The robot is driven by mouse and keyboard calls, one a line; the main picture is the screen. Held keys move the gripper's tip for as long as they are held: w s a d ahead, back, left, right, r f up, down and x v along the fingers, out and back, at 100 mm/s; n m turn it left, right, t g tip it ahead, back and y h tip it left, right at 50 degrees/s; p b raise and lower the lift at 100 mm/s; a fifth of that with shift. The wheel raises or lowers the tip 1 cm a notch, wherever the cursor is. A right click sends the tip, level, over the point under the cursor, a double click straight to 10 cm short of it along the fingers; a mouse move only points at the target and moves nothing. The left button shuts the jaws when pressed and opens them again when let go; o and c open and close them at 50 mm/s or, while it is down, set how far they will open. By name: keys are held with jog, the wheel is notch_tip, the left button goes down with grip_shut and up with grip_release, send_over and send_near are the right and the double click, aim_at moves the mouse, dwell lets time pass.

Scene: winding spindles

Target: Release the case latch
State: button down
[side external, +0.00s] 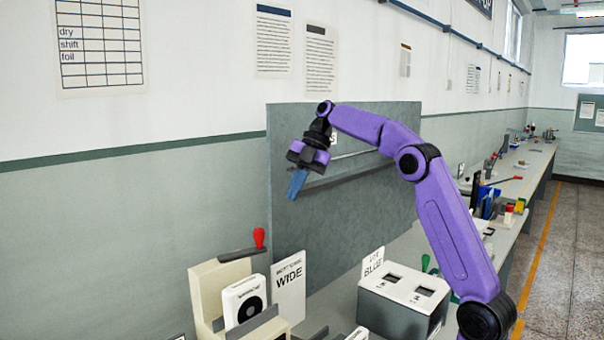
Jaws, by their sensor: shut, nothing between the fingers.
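My gripper (296,187) has blue fingers and hangs in the air in front of the grey back panel, pointing down and slightly left. It is shut and empty. It is above and well apart from the things on the bench. A beige case-like stand (209,284) is at the lower left, with a dark bar and red knob (259,237) at its top. I cannot tell whether this bar is the case latch. A white block with a dark round face (244,299) sits in the stand's front. The frame's bottom edge cuts off the stand's lower part.
A grey box with a white top (403,288) and a BLUE sign (373,262) is further right. The grey panel (345,225) rises behind. The bench runs back to the right with several small objects.

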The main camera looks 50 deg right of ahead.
jog(key=shift+v, duration=2.05)
